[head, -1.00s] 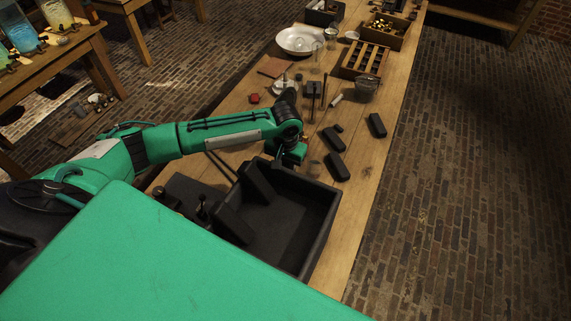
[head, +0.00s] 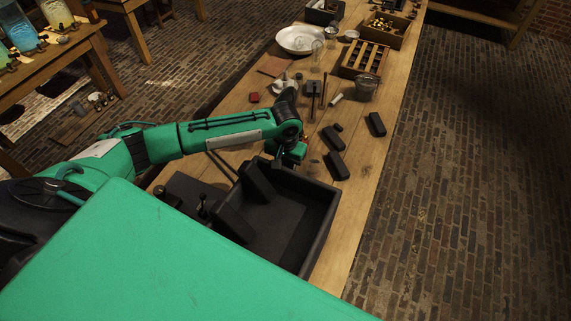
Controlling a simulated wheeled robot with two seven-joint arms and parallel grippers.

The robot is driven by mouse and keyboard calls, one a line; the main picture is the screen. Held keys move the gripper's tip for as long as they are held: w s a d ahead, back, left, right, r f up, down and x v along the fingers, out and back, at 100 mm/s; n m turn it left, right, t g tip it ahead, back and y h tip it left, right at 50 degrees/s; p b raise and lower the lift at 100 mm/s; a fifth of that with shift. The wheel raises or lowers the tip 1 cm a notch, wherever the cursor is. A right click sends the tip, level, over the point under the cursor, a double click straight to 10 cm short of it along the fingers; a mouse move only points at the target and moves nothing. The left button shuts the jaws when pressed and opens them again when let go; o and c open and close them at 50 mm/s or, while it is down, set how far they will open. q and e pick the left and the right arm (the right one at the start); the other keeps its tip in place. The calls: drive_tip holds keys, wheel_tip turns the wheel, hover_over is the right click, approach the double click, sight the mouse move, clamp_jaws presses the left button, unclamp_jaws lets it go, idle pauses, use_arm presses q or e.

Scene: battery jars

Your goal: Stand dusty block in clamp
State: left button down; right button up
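Several dark blocks are in view, and I cannot tell which is the dusty one. On the table are a block at the right (head: 376,125), a block left of it (head: 333,139) and a block nearer me (head: 338,166). Two larger dark slabs, an upper one (head: 257,179) and a lower one (head: 234,223), lean at the left side of a black tray (head: 318,231). I cannot pick out the clamp for sure. My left gripper (head: 280,162) is over the tray's far edge, mostly hidden by its own wrist; its fingers are unclear. My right gripper is out of view.
Thin upright rods (head: 313,103), a grey cup (head: 365,88), a white dish (head: 299,40) and a wooden compartment box (head: 365,60) stand farther along the table (head: 352,225). The table's right strip is free.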

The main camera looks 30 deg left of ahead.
use_arm(q)
drive_tip(key=shift+f, duration=0.15)
drive_tip(key=c, duration=1)
unclamp_jaws()
wheel_tip(320, 180, up, 12)
drive_tip(key=b, duration=0.3)
drive_tip(key=shift+r+b, duration=0.2)
drive_tip(key=shift+b, duration=0.15)
drive_tip(key=shift+r, duration=0.75)
drive_tip(key=shift+a, duration=0.1)
